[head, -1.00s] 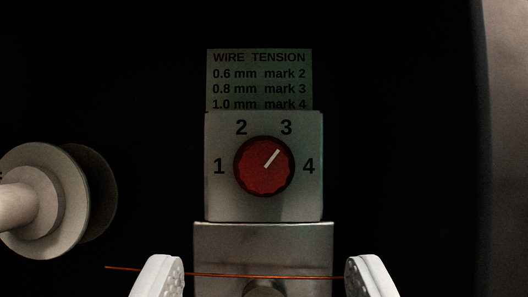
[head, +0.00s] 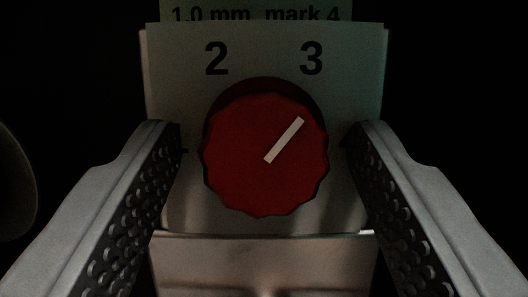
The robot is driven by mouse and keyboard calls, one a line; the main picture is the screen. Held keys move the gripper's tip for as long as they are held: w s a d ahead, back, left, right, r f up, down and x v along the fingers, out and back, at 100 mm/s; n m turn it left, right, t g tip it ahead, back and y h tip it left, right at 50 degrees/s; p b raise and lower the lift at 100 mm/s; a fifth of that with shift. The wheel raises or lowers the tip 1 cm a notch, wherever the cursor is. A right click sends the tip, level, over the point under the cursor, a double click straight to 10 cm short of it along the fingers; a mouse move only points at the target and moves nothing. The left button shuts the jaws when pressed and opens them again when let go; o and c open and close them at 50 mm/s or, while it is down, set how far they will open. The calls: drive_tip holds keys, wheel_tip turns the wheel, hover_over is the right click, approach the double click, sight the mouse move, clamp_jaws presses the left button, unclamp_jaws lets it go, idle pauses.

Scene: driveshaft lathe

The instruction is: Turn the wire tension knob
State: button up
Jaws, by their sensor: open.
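The wire tension knob (head: 262,180) is round, red and scalloped, on a grey dial plate (head: 190,100). Its white pointer line tilts up and right, toward the 3. The marks 2 and 3 show above it; the marks 1 and 4 are not visible, at the sides where my fingers stand. My gripper (head: 264,143) is open, with one finger on each side of the knob. A gap shows between each finger and the knob's rim, so neither visibly touches it.
The label (head: 255,13) above the plate shows only its last line, "1.0 mm mark 4". A metal block (head: 262,262) lies below the plate. Part of a round grey thing (head: 15,185) shows at the left edge. The surroundings are dark.

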drive_tip(key=c, duration=1)
drive_tip(key=shift+m, duration=0.4)
drive_tip(key=m+h, duration=0.1)
drive_tip(key=m, duration=0.1)
drive_tip(key=m+h, duration=0.1)
drive_tip(key=m, duration=0.2)
drive_tip(key=m+g+h, duration=0.1)
drive_tip(key=m+h, duration=0.1)
drive_tip(key=shift+a+r, duration=0.1)
drive_tip(key=shift+a, duration=0.15)
drive_tip(key=shift+m+g+h, duration=0.45)
drive_tip(key=shift+m+h, duration=0.15)
drive_tip(key=shift+m, duration=1)
drive_tip(key=shift+m+g+h, duration=0.45)
drive_tip(key=shift+m+h, duration=0.15)
drive_tip(key=shift+m, duration=1)
drive_tip(key=o, duration=1)
drive_tip(key=shift+s, duration=0.1)
